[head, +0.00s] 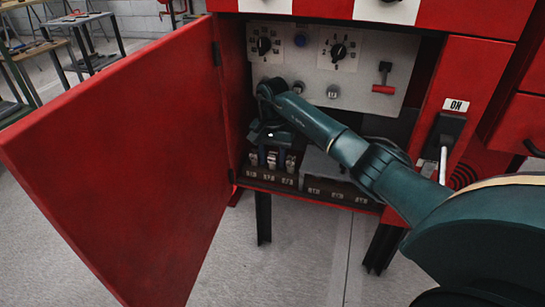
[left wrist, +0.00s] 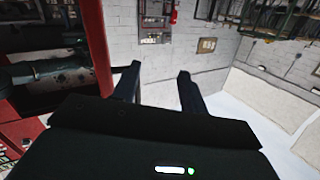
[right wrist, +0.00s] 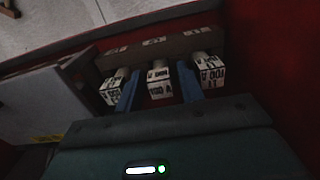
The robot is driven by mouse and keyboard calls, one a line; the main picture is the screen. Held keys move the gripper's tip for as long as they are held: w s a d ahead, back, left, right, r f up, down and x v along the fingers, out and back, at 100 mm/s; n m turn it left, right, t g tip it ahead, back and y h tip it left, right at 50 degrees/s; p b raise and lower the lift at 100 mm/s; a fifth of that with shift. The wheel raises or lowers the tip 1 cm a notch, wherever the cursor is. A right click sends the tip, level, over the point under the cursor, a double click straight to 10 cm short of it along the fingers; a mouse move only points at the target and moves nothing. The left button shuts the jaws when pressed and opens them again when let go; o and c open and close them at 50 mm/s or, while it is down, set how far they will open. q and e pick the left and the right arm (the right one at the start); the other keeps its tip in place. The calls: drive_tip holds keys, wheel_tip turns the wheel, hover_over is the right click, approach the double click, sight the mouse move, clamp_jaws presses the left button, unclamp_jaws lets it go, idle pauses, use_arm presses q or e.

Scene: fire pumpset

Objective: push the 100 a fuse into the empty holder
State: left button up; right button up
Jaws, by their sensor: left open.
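Three pale fuses with black printing stand in a row in the dark bay of the red cabinet. In the right wrist view these are the left fuse (right wrist: 112,92), the middle fuse (right wrist: 158,84) reading 100 A, and the right fuse (right wrist: 209,70). My right gripper (right wrist: 157,70) is open, its blue fingers on either side of the middle fuse with narrow gaps visible. It also shows dark above the fuses in the head view (head: 270,138). How deep each fuse sits, and the holders' insides, are hidden. My left gripper (left wrist: 158,73) is open and empty, away from the fuses.
The red cabinet door (head: 115,150) stands wide open at the left. A panel with knobs (head: 330,60) and a red-handled lever (head: 384,80) is above the bay. A labelled ledge (head: 270,178) runs below the fuses. A grey box (right wrist: 50,105) sits beside them.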

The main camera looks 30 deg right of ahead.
sight(273, 155)
drive_tip(key=shift+o, duration=0.3)
drive_tip(key=shift+r, duration=0.2)
use_arm(q)
drive_tip(key=g+p, duration=0.1)
drive_tip(key=n+g+y+p, duration=0.1)
drive_tip(key=p, duration=0.1)
drive_tip(key=shift+s+a+f, duration=0.1)
drive_tip(key=shift+s+a, duration=0.25)
drive_tip(key=shift+a, duration=0.05)
use_arm(e)
wheel_tip(273, 155, up, 12)
use_arm(q)
drive_tip(key=shift+s, duration=0.1)
use_arm(e)
drive_tip(key=shift+f, duration=0.1)
